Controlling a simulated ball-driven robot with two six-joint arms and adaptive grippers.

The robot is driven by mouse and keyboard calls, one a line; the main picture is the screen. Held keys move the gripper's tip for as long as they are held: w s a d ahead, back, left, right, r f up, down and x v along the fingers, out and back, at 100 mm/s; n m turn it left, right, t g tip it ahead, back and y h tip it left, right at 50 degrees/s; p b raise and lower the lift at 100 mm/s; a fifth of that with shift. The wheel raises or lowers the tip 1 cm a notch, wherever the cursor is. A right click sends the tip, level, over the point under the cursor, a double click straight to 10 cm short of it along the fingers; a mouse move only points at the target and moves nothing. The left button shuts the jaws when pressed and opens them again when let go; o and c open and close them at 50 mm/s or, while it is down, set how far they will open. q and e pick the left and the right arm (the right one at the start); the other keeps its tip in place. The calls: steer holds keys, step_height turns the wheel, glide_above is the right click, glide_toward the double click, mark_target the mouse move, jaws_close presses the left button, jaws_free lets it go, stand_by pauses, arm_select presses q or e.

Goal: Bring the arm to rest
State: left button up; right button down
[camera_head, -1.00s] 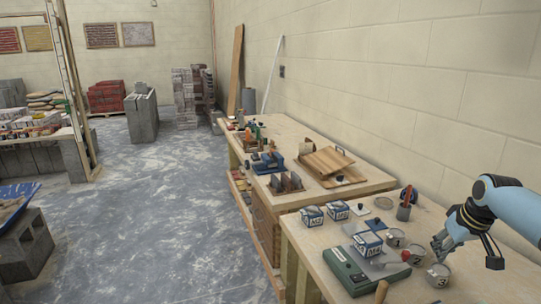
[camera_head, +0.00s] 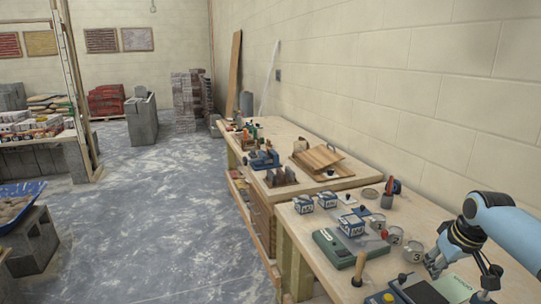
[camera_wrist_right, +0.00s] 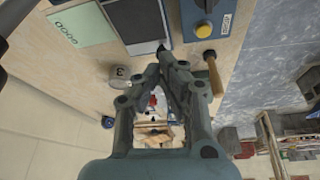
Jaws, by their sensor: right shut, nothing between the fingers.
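My right gripper (camera_head: 433,268) hangs over the near bench, to the right of the grey tub marked 3 (camera_head: 413,252). Its fingers are shut with nothing between them, and it also shows in the right wrist view (camera_wrist_right: 166,60). Another grey numbered tub (camera_head: 395,235) stands behind tub 3. A blue-and-white tub (camera_head: 352,225) sits on the green scale (camera_head: 340,250). Two more blue-and-white tubs, one (camera_head: 303,204) left of the other (camera_head: 327,200), stand at the back left of this bench. My left gripper is out of view.
A control box with a yellow button (camera_wrist_right: 205,30), a wooden handle (camera_head: 358,268) and a green card reading GOOD (camera_wrist_right: 82,26) lie near the gripper. A cup with a red-handled tool (camera_head: 387,200) is near the wall (camera_head: 440,110). A second bench (camera_head: 270,140) stands beyond.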

steer(key=s+a+n, duration=0.1)
steer(key=s+a, duration=0.9)
steer(key=s, duration=0.5)
steer(key=s+a+r+m+h, duration=0.1)
steer(key=s+a+r, duration=0.3)
steer(key=s, duration=0.5)
steer(key=s+a+r, duration=0.2)
steer(key=s+r, duration=0.4)
steer(key=s, duration=0.4)
steer(key=s+d+f+g+b, duration=0.15)
steer(key=f+b, duration=0.55)
steer(key=f, duration=1.4)
steer(key=d+f+b, duration=0.2)
steer(key=f+b, duration=0.5)
steer(key=f, duration=1.3)
arm_select(q)
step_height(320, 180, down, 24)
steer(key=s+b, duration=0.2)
steer(key=b, duration=0.8)
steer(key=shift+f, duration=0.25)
arm_select(e)
steer(key=s+f, duration=0.9)
steer(key=f, duration=0.4)
steer(key=s+f+g, duration=0.1)
steer(key=s+f, duration=0.8)
steer(key=f, duration=0.4)
steer(key=shift+s+d+m, duration=0.2)
steer(key=shift+s+m, duration=0.1)
